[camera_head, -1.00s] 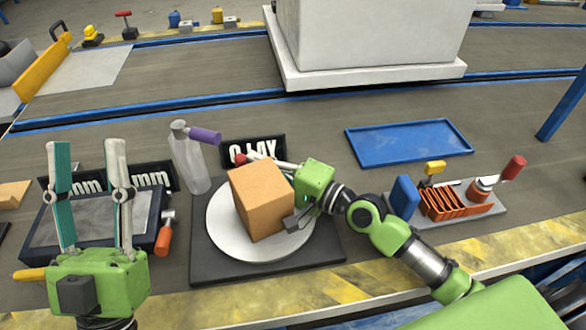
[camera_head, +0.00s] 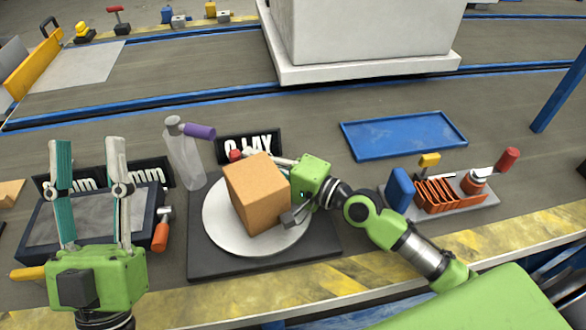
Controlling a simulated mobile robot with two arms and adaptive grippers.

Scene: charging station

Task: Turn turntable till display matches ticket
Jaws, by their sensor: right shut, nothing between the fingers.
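An orange-brown box (camera_head: 250,200) sits on a round white turntable (camera_head: 219,235) on a dark square base (camera_head: 212,265). A dark display (camera_head: 226,154) with white characters stands behind it; the box and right gripper partly hide it, so I cannot read it fully. My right gripper (camera_head: 293,216) is shut at the right side of the box, over the turntable's right edge. I cannot tell whether it touches the box. My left gripper (camera_head: 88,150) is open and empty, fingers pointing up, in front of a dark-framed tray (camera_head: 35,248). I cannot make out a ticket.
A clear bottle with a purple nozzle (camera_head: 185,160) stands behind the turntable at left. An orange-handled tool (camera_head: 160,235) lies between tray and turntable. A blue tray (camera_head: 405,136) and a stand with an orange rack (camera_head: 445,196) are right. Dark plates with white characters (camera_head: 150,174) stand behind the left tray.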

